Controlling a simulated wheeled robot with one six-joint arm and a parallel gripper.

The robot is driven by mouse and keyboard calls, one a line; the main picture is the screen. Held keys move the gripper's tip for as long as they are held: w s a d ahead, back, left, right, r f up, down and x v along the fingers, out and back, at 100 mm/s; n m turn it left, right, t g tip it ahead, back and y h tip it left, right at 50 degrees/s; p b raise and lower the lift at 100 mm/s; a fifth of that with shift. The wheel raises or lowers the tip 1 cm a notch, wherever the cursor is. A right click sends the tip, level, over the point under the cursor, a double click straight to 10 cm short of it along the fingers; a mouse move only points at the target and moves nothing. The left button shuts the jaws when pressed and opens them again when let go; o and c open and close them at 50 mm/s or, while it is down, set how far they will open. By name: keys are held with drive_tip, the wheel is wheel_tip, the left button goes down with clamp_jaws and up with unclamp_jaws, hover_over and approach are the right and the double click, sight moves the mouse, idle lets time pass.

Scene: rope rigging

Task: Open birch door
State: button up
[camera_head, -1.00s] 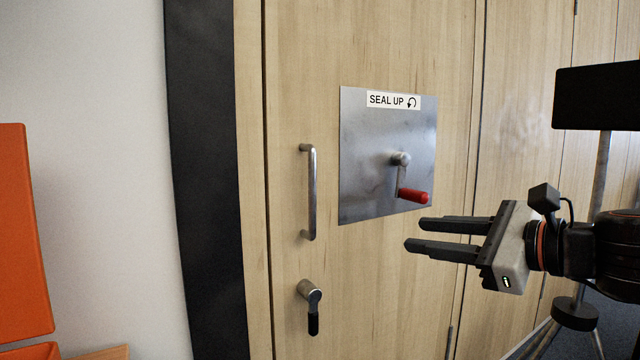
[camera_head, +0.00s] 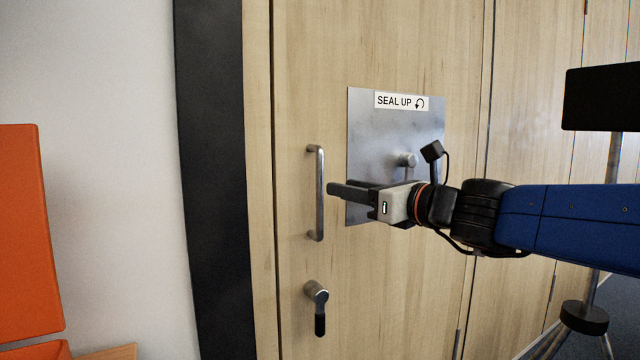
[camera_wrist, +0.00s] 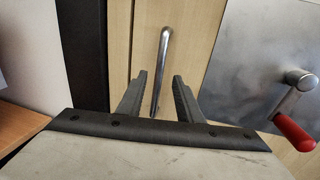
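My gripper (camera_head: 332,190) is just right of the pull handle at mid height. In the wrist view the gripper (camera_wrist: 157,90) is open, and the pull handle (camera_wrist: 163,50) shows between and beyond the two fingers. I see no contact with it. A crank with a red grip (camera_wrist: 294,132) sits on a metal plate, partly hidden by my arm in the head view.
The metal plate (camera_head: 365,130) carries a "SEAL UP" label (camera_head: 400,101) with a curved arrow. An orange panel (camera_head: 30,230) stands at the left by the white wall. A tripod-like stand (camera_head: 585,318) and a black box (camera_head: 602,97) are at the right.

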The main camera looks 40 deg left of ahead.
drive_tip(key=w+a, duration=0.1)
drive_tip(key=a, duration=0.7)
drive_tip(key=shift+w+a, duration=0.3)
drive_tip(key=shift+a, duration=0.05)
clamp_jaws()
